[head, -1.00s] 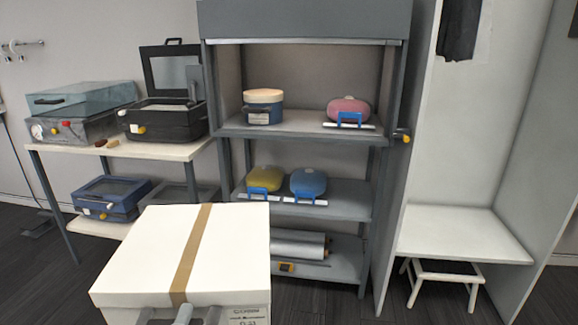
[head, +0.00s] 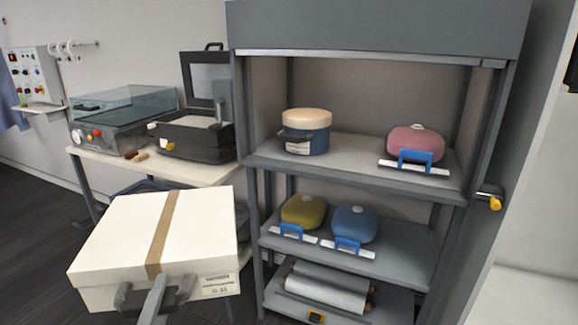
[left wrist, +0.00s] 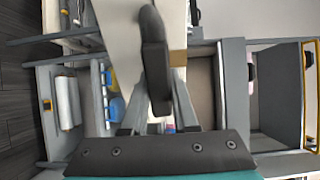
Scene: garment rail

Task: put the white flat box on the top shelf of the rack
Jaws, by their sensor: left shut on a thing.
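The white flat box (head: 125,235) with a brown tape strip is at the lower left of the head view, lid up, in front of the bench. My left gripper (head: 155,294) is shut on the box's near side, beside its label; the exact grip is partly hidden. The box also shows in the left wrist view (left wrist: 115,30), behind the dark finger. The grey rack (head: 249,185) stands to the right of the box. Its upper visible shelf (head: 350,160) bears a blue pot with a cream lid (head: 306,135) and a pink case (head: 415,143). My right gripper is not in view.
Between pot and pink case is a clear stretch. The lower shelf holds a yellow case (head: 303,210) and a blue case (head: 355,223); rolls (head: 328,288) lie below. A bench (head: 205,173) with equipment is at the left. A yellow-tipped handle (head: 494,202) juts out right of the rack.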

